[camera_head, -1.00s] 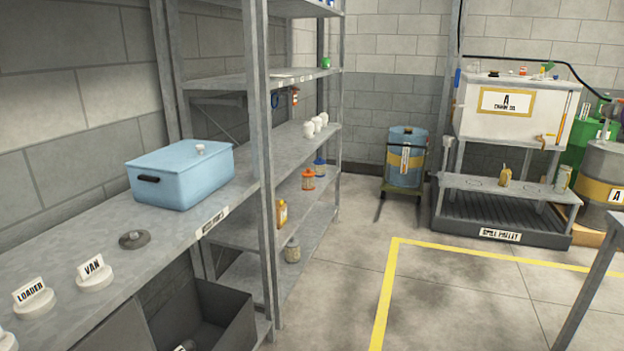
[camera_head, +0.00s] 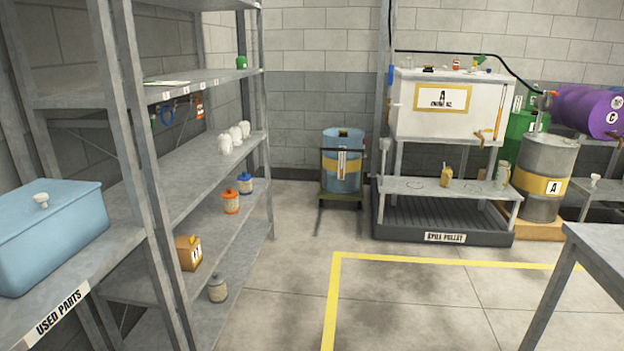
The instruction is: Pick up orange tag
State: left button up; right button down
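A small orange tag-like piece (camera_head: 199,106) hangs under the upper shelf board of the grey rack, at the left of the view. Neither of my grippers is in view.
The grey rack (camera_head: 262,110) holds white bottles (camera_head: 226,144), an orange-lidded jar (camera_head: 231,202) and a blue-lidded jar (camera_head: 245,184). A light blue box (camera_head: 45,240) sits at left. A grey table (camera_head: 600,245) stands at right. The floor (camera_head: 430,305) between is clear.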

aim_at(200, 114)
jog(key=i+z, duration=0.1)
jog(key=i, duration=1.05)
jog(key=i+u, duration=0.1)
jog(key=i, duration=0.5)
jog(key=i+l+u, duration=0.15)
jog(key=i, duration=0.4)
jog(key=i+l+u, duration=0.15)
jog(key=i+u, duration=0.2)
jog(key=i+l+u, duration=0.35)
jog(key=i+j, duration=0.1)
